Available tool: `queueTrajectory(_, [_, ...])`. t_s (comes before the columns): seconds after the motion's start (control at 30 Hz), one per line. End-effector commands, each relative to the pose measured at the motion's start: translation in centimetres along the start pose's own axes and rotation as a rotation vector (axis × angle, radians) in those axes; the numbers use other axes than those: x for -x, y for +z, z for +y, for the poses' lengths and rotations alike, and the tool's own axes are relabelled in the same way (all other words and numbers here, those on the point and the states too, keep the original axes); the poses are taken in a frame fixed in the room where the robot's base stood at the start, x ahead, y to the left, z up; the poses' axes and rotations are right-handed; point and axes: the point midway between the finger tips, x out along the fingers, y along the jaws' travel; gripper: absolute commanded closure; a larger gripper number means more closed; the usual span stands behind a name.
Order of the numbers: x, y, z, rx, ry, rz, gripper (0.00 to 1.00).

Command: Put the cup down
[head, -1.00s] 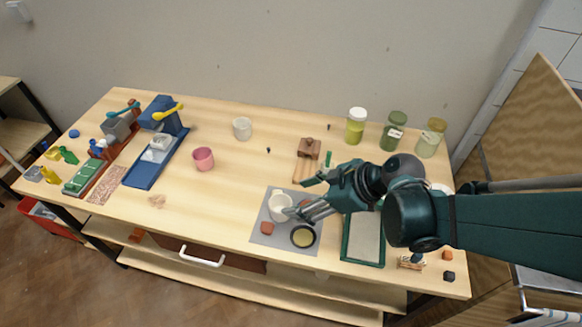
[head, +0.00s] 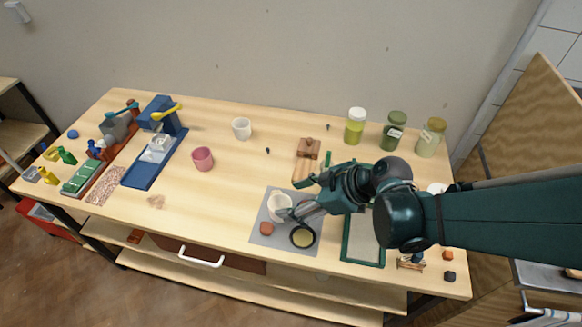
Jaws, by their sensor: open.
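A white cup (head: 274,213) stands upright on the grey mat (head: 268,238) near the table's front edge. My gripper (head: 291,213) is open, with its fingers close to the right side of this cup. The fingers overlap the cup's edge in this view, and I cannot tell whether they touch it. The cup's right side is partly hidden. Another white cup (head: 241,129) and a pink cup (head: 203,159) stand farther back on the table, away from the gripper.
A reddish block (head: 266,228) and a dark round dish (head: 303,237) share the mat. A green-framed board (head: 362,252) lies to the right, partly under my arm. Several jars (head: 355,126) stand at the back right.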

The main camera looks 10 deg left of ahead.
Motion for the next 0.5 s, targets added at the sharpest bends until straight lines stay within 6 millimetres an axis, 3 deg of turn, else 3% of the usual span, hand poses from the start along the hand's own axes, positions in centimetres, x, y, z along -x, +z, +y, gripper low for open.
queueTrajectory(0.27, [-0.1,0.0,0.0,0.000,0.000,0.000,0.41])
queueTrajectory(0.5, [-1.6,0.1,-0.3,0.002,-0.002,0.000,0.41])
